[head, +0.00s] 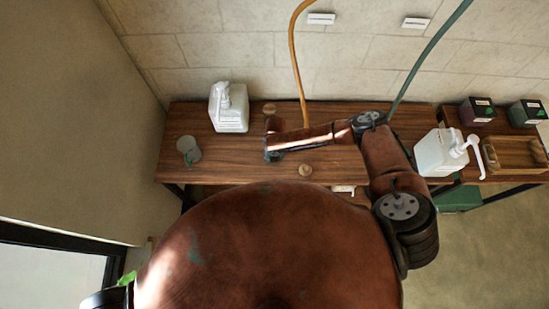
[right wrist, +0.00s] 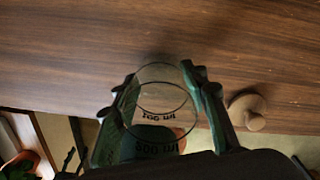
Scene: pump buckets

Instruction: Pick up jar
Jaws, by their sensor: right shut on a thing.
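A clear glass jar (right wrist: 158,92) with dark volume markings is between the fingers of my right gripper (right wrist: 155,100) in the right wrist view. The fingers are shut on its sides. Its open round rim faces the camera. In the head view my right gripper (head: 273,148) is over the wooden table (head: 225,170), and the arm mostly hides the jar there. I cannot tell whether the jar touches the table. Another glass vessel (head: 189,151) with something green stands at the table's left end. My left gripper is not in view.
A white pump bucket (head: 229,108) stands at the back left, another (head: 440,153) at the right. An orange hose (head: 294,50) and a green hose (head: 428,52) hang behind.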

